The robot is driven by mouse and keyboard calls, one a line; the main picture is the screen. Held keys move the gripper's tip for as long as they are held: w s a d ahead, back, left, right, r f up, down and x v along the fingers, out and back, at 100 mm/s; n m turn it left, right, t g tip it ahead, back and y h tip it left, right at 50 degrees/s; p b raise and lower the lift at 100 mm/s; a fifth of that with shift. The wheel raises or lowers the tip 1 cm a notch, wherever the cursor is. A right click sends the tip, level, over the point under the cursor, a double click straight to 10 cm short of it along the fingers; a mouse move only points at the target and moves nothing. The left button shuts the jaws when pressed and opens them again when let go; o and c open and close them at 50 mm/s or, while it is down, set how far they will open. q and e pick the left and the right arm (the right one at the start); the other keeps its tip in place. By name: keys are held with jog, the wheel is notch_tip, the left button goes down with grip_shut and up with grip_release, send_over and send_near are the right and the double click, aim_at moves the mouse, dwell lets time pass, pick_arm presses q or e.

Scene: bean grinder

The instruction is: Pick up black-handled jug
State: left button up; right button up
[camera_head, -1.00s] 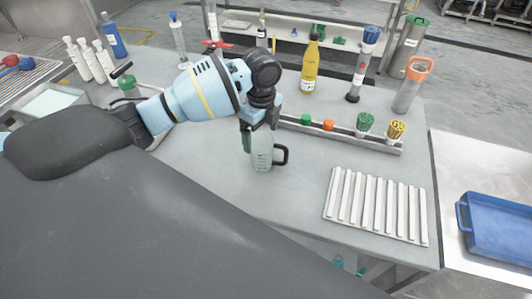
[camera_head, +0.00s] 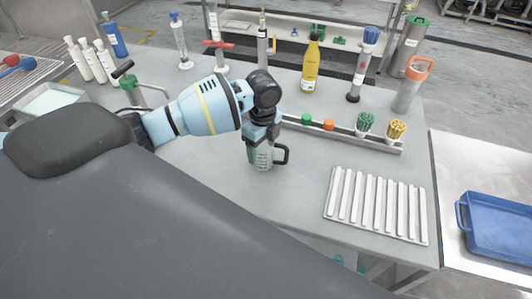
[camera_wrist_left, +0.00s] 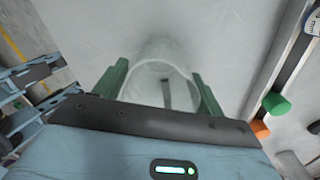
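The black-handled jug (camera_head: 263,160) is clear and stands upright on the grey table in the head view. Its black handle (camera_head: 283,154) points right. My left gripper (camera_head: 262,146) is right above it, pointing down, and hides its upper part. In the left wrist view the jug's round mouth (camera_wrist_left: 160,82) lies between the two green fingers of my left gripper (camera_wrist_left: 160,75). The fingers are wide apart, one on each side of the jug. I cannot tell whether they touch it. My right gripper is in neither view.
A grey rack with a green cap (camera_head: 306,119), an orange cap (camera_head: 328,124) and cups of green and yellow sticks stands right behind the jug. A white slatted rack (camera_head: 376,205) lies to the right. A yellow bottle (camera_head: 311,65) stands behind. Table in front of the jug is clear.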

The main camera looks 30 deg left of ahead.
pick_arm(q)
jog(key=c, duration=0.6)
jog(key=shift+o, duration=0.2)
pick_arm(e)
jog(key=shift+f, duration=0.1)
pick_arm(q)
jog(key=shift+r, duration=0.15)
jog(key=shift+r, duration=0.5)
jog(key=s+d+r, duration=0.1)
jog(key=s+r, duration=0.1)
jog(key=s, duration=0.6)
jog(key=s+d+r+p, duration=0.1)
jog(key=s, duration=0.6)
jog(key=shift+s+r, duration=0.35)
jog(key=shift+s, duration=0.05)
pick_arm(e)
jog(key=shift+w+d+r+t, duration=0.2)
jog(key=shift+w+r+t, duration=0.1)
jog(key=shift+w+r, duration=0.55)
